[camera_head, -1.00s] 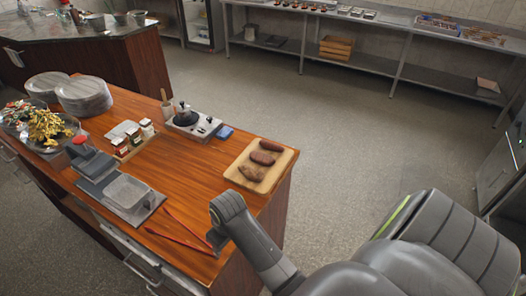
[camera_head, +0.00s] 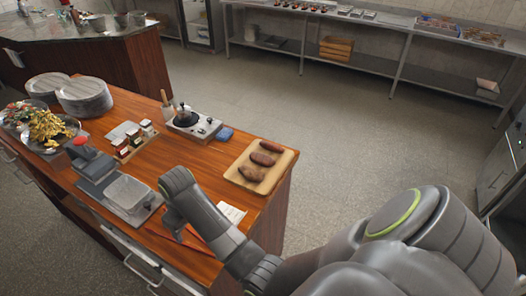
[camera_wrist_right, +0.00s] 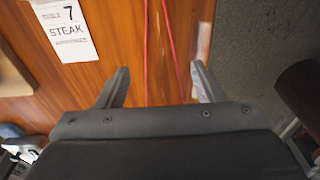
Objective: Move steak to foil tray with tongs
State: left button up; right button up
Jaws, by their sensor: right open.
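Three brown steaks (camera_head: 262,159) lie on a wooden board (camera_head: 284,167) at the counter's right end. Red tongs (camera_head: 192,238) lie on the counter, partly hidden behind my right arm in the head view. In the right wrist view the tongs' two red arms (camera_wrist_right: 148,50) run between the spread fingers of my right gripper (camera_wrist_right: 160,85). My right gripper (camera_head: 172,222) is open above the tongs and holds nothing. A silver square tray (camera_head: 127,192), seemingly the foil tray, sits on a dark plate left of the gripper. My left gripper is not in view.
A card reading "7 STEAK" (camera_wrist_right: 68,30) lies beside the tongs. Spice jars (camera_head: 133,138), a small burner-like device (camera_head: 193,124), stacked plates (camera_head: 85,96) and a tray of produce (camera_head: 45,130) stand farther along the counter.

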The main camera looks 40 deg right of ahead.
aim_at(192, 243)
jog(key=f, duration=0.2)
jog(key=f+b, duration=0.1)
jog(key=f, duration=0.5)
jog(key=shift+w+a+f+b, duration=0.1)
jog(key=shift+w+b, duration=0.2)
jog(key=shift+w, duration=0.05)
jog(key=c, duration=0.7)
jog(key=shift+r, duration=0.4)
notch_tip(192, 243, up, 2)
jog(key=shift+w+r+p, duration=0.1)
jog(key=shift+r+p, duration=0.15)
jog(key=shift+p, duration=0.8)
notch_tip(192, 243, up, 9)
jog(key=shift+f, duration=0.1)
